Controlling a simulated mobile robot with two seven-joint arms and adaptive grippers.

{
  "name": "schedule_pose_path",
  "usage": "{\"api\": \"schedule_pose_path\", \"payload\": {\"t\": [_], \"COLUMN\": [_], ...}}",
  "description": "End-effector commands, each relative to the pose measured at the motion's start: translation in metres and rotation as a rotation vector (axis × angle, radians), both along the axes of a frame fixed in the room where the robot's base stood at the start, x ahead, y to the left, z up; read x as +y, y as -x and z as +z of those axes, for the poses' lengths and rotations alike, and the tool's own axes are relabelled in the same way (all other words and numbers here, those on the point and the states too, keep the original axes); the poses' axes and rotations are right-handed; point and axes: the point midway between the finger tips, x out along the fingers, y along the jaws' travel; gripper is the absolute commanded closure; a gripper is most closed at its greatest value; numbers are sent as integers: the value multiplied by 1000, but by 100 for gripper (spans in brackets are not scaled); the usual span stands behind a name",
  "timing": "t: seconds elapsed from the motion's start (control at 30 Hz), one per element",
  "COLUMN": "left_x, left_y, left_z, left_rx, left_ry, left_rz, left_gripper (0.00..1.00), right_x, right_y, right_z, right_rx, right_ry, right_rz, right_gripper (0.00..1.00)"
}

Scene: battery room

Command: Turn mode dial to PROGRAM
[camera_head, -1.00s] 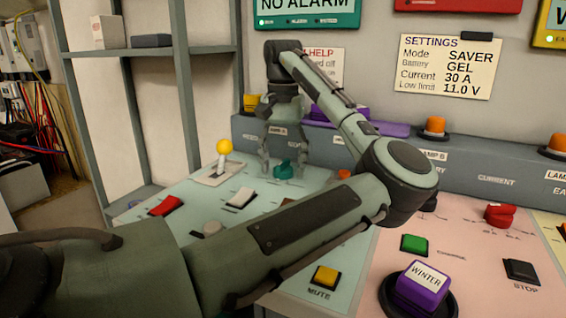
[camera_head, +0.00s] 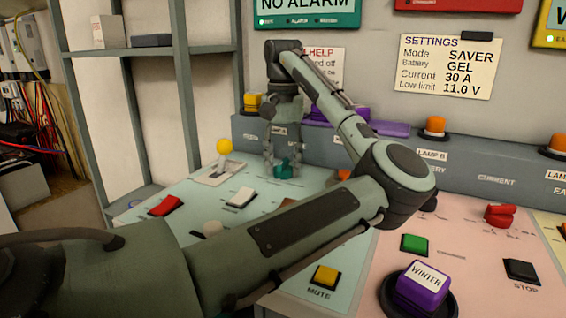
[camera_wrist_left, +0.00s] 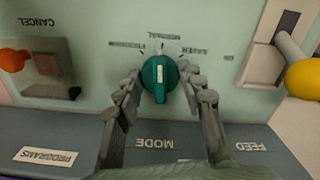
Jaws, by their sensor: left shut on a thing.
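The mode dial is a teal knob (camera_wrist_left: 160,82) with a white mark, on the pale green panel beside the MODE label. In the wrist view, turned upside down, its mark lies nearly upright in the picture, in line with NORMAL. Other small position labels around it are blurred. My left gripper (camera_wrist_left: 161,86) is shut on the dial, with a finger at each side. In the head view the dial (camera_head: 284,170) shows low between the fingers of my left gripper (camera_head: 283,167). My right gripper is out of view.
A yellow-knobbed lever (camera_head: 224,147) stands left of the dial. A red rocker switch (camera_head: 165,206) and a white one (camera_head: 240,197) lie nearer. A settings card (camera_head: 447,67) on the wall reads Mode SAVER. A grey raised ledge (camera_head: 480,170) runs behind the panel.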

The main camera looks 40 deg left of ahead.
Motion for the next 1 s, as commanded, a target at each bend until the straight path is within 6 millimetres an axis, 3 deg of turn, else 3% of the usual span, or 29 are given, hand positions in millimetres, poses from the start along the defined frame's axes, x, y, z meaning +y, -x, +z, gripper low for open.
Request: {"api": "schedule_pose_path", "payload": {"t": [0.6, 1.0], "left_x": [0, -1], "left_y": [0, 0], "left_z": [0, 0], "left_rx": [0, 0], "left_ry": [1, 1], "left_rz": [493, 669], "left_gripper": [90, 90], "right_x": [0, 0], "right_y": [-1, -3], "right_z": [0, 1], "right_rx": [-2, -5], "right_ry": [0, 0], "right_rz": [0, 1], "right_gripper": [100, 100]}}
